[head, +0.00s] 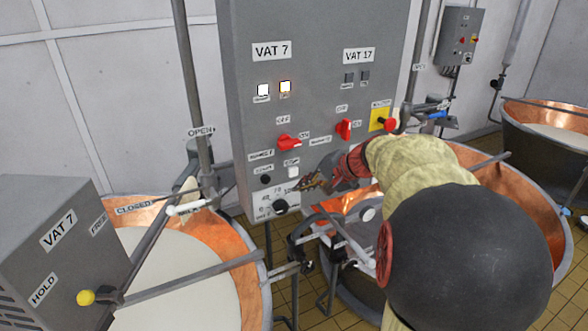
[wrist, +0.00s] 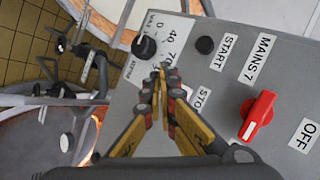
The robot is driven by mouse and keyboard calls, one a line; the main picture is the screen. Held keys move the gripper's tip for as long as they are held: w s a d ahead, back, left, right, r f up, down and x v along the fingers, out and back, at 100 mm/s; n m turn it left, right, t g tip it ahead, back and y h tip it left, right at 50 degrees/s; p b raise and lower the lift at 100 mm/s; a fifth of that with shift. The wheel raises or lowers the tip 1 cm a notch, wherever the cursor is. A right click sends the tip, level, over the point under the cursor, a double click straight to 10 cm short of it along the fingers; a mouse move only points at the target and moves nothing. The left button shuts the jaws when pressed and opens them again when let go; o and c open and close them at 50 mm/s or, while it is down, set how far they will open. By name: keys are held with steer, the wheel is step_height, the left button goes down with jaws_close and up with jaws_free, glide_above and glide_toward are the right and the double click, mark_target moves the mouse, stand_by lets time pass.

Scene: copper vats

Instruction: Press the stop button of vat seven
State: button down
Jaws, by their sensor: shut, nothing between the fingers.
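The vat seven controls are on the left half of the grey control cabinet (head: 240,110), under the VAT 7 label (head: 271,50). The pale stop button (head: 293,172) sits under its STOP label, right of the black start button (head: 265,179). My gripper (head: 303,183) is shut and empty, its tips close to the right of the stop button and below it. In the wrist view my gripper (wrist: 160,72) points at the panel beside the dial knob (wrist: 145,46). Contact cannot be told.
A red mains switch (head: 289,142) is above the buttons. Vat 17's red switch (head: 344,129) and a red emergency button (head: 389,124) are to the right. Copper vats (head: 232,245) with bars and pipes stand on both sides below the panel.

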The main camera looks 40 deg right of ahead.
mark_target(296, 176)
steer(key=w, duration=0.3)
steer(key=shift+d, duration=0.35)
steer(key=shift+w, duration=0.15)
stand_by(1.1)
steer(key=shift+w+d+b, duration=0.1)
steer(key=shift+w+b, duration=0.2)
steer(key=shift+b, duration=0.1)
steer(key=shift+w+d, duration=0.1)
steer(key=shift+w, duration=0.4)
stand_by(0.7)
steer(key=shift+s, duration=0.2)
steer(key=shift+s+a+b, duration=0.2)
steer(key=shift+s+b, duration=0.4)
steer(key=shift+s, duration=0.15)
